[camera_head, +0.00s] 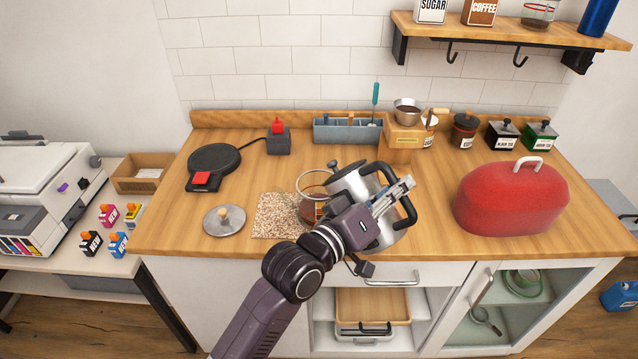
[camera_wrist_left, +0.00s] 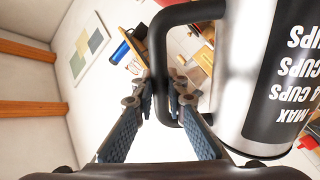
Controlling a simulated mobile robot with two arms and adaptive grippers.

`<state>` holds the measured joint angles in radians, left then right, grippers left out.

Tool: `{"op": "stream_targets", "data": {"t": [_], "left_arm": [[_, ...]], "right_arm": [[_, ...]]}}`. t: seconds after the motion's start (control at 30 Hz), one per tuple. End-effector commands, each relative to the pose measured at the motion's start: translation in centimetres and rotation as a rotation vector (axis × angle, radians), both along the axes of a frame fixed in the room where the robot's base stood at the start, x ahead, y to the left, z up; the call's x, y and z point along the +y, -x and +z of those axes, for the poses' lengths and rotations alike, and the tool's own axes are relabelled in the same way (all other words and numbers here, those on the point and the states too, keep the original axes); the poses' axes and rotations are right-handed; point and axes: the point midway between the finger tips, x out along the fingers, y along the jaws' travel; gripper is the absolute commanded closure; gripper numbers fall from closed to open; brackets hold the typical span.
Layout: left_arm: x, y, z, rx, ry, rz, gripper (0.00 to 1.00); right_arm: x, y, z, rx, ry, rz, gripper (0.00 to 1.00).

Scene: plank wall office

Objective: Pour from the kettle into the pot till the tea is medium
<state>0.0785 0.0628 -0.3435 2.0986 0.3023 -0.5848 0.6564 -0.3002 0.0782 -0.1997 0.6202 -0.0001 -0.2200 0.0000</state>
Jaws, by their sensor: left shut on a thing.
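The silver kettle (camera_head: 352,185) with a black handle is held tilted above the counter, its top leaning left toward the glass pot (camera_head: 306,186). My left gripper (camera_head: 393,196) is shut on the black handle, which also shows between the fingers in the left wrist view (camera_wrist_left: 160,60). The kettle wall (camera_wrist_left: 262,75) there carries upside-down cup marks. The spout and any stream are hidden. My right gripper is not in view.
A red cover (camera_head: 512,200) stands at the right. Jars and a grey-blue organizer (camera_head: 340,131) line the back.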

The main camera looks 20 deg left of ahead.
Motion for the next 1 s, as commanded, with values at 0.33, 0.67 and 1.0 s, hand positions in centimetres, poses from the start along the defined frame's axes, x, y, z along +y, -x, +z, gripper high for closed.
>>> {"op": "stream_targets", "data": {"t": [0.33, 0.67, 1.0], "left_arm": [[0.20, -0.09, 1.13, -0.009, 0.021, 0.001, 1.00], [0.36, -0.18, 1.45, 0.000, 0.036, 0.001, 1.00], [0.54, -0.27, 1.75, 0.008, 0.051, 0.001, 1.00]], "right_arm": [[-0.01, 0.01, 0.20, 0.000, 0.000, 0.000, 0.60], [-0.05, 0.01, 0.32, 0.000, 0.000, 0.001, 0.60], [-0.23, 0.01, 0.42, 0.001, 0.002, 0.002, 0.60]]}}
